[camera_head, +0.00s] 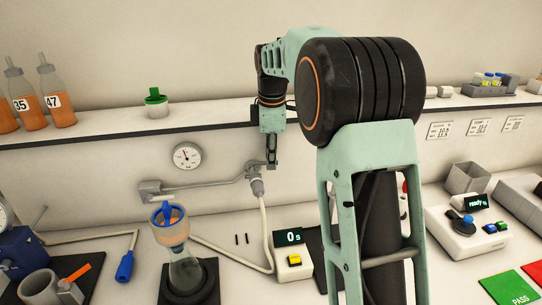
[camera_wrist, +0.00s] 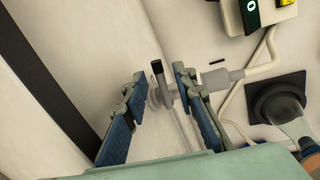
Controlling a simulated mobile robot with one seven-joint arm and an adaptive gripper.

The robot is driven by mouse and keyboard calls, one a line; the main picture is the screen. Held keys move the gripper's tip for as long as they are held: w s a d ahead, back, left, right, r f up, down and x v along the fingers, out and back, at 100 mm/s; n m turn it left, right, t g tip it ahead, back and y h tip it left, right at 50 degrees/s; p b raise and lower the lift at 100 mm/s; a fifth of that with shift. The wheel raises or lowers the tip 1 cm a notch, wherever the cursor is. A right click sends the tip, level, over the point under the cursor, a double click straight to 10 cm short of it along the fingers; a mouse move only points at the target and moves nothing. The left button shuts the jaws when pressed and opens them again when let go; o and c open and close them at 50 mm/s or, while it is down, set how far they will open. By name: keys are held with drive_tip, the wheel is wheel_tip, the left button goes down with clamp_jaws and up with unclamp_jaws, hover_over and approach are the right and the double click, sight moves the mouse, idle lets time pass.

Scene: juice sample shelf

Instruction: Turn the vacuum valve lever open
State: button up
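The vacuum valve (camera_head: 255,178) is a small grey fitting at the end of a wall pipe, with a pale hose running down from it. In the wrist view the valve (camera_wrist: 228,78) has a short lever (camera_wrist: 159,72) with a dark tip. My gripper (camera_head: 271,162) is at the valve, just under the shelf edge, and partly hides it. In the wrist view my gripper (camera_wrist: 160,76) is open, with a blue-padded finger on each side of the lever. Gaps show around the lever; I cannot tell whether the right finger touches the valve body.
A pressure gauge (camera_head: 187,156) is on the wall. Below stand a filter funnel (camera_head: 170,228) on a flask and a timer (camera_head: 291,255) reading 0 s. The shelf (camera_head: 215,112) runs behind my arm, holding bottles at left. The wall is close to the gripper.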

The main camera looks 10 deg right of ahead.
clamp_jaws()
drive_tip(key=c, duration=0.7)
unclamp_jaws()
drive_tip(key=o, duration=0.7)
wheel_tip(320, 180, up, 12)
drive_tip(key=s+p, duration=0.2)
drive_tip(key=p, duration=0.7)
drive_tip(key=shift+s, duration=0.2)
drive_tip(key=shift+r, duration=0.1)
